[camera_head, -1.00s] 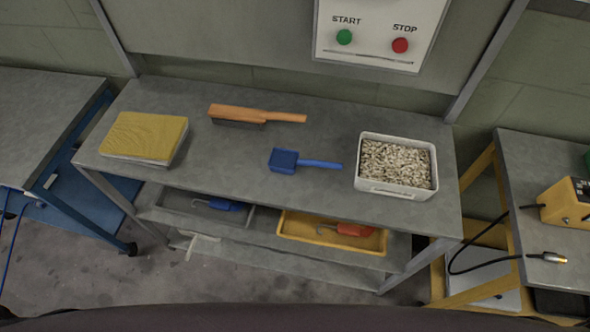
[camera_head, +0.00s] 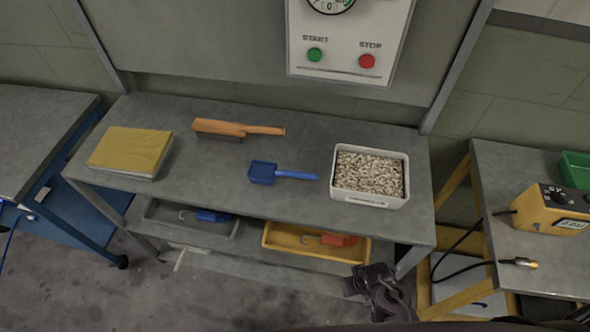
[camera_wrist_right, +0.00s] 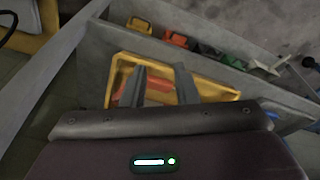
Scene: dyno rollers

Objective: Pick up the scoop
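A blue scoop (camera_head: 264,173) lies on the grey workbench top (camera_head: 222,179), its handle pointing right toward a white bin of pale pellets. My right gripper (camera_head: 357,279) shows at the lower right of the head view, in front of the bench and apart from the scoop. In the right wrist view its two fingers (camera_wrist_right: 160,88) are spread with a gap between them and nothing held. The scoop cannot be made out in the wrist view. My left gripper is not in view.
An orange-handled brush (camera_head: 238,129), a yellow-topped stack (camera_head: 131,152) and the white pellet bin (camera_head: 369,199) stand on the bench. Grey (camera_head: 165,226) and yellow (camera_head: 268,243) trays with hooked tools sit on the lower shelf. The bench top around the scoop is clear.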

